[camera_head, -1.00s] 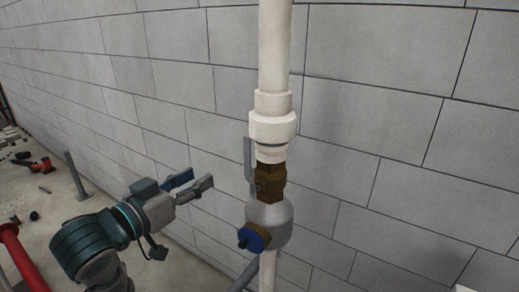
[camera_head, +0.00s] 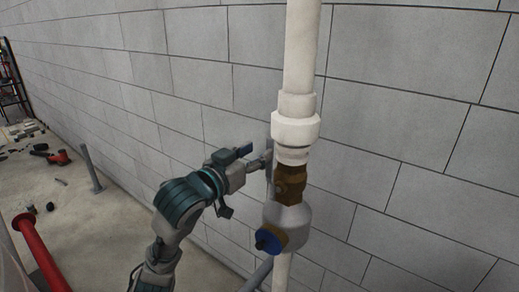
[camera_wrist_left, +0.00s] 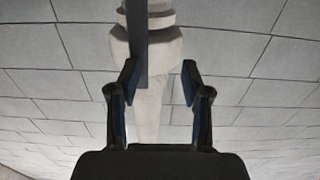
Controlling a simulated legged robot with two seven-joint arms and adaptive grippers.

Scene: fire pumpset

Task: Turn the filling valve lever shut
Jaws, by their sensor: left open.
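The filling valve is a brown brass body (camera_head: 291,183) on a white vertical pipe. Its lever is a thin grey upright bar (camera_head: 269,160) on the left side of the valve, partly hidden by my gripper. My left gripper (camera_head: 257,158) is open at the lever, coming from the left. In the left wrist view the lever (camera_wrist_left: 140,50) hangs as a dark bar, its end between the open fingers (camera_wrist_left: 159,80) and close to the left finger. I cannot tell whether they touch. My right gripper is out of view.
The white pipe (camera_head: 301,60) runs vertically in front of a grey block wall (camera_head: 420,110). Below the valve is a grey round fitting with a blue cap (camera_head: 268,241). A red pipe (camera_head: 40,250) stands at lower left. Tools lie on the far-left floor.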

